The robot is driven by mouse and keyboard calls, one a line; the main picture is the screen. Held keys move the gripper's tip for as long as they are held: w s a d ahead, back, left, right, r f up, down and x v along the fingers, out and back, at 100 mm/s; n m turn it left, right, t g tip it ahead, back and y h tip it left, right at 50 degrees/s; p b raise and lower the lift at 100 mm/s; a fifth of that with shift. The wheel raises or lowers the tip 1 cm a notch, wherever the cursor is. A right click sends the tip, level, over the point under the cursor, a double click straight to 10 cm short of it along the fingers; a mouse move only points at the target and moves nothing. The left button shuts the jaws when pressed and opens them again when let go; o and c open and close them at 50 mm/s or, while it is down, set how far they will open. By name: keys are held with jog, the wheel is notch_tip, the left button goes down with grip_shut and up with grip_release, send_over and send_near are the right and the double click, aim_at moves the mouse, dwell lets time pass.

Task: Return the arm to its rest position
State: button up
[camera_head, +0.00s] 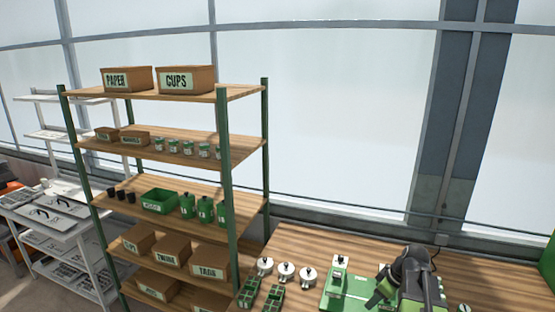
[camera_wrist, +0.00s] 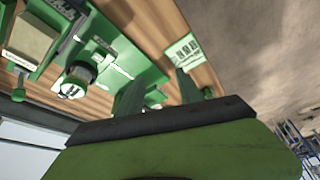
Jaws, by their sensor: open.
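My gripper (camera_wrist: 158,92) shows in the wrist view as two green fingers standing apart above a dark bar and a green body. Nothing is seen between the fingers. In the head view my dark and green arm is folded over the workbench (camera_head: 320,245) at the lower right, and its lower part is cut off by the frame edge. Beside it on the bench stands a green seeder device (camera_head: 345,290) with a white top, partly hidden by my arm. In the wrist view green machine parts (camera_wrist: 95,60) and a white label card (camera_wrist: 184,52) lie beyond the fingers.
A green-posted wooden shelf (camera_head: 165,180) with boxes, jars and bottles stands left of the bench. White-lidded round items (camera_head: 286,272) and green blocks sit at the bench's left end. A white rack (camera_head: 65,225) is farther left. The bench's back right is mostly bare.

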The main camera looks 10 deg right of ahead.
jog(key=s+a+f+g+b, duration=0.1)
jog(key=a+f+b, duration=0.3)
jog(key=a, duration=0.7)
jog(key=a+f+g+b, duration=0.15)
jog(key=a+f, duration=0.35)
jog(key=a, duration=0.6)
jog(key=s+m+h, duration=0.1)
jog(key=m, duration=0.1)
jog(key=s+a+f+m+b, duration=0.1)
jog(key=s+m, duration=0.1)
jog(key=m, duration=0.1)
jog(key=s+m+g+h, duration=0.1)
jog(key=s+m, duration=0.1)
jog(key=shift+a+f+m+h, duration=0.15)
jog(key=shift+m+h, duration=0.15)
jog(key=shift+m, duration=0.1)
jog(key=shift+w, duration=0.1)
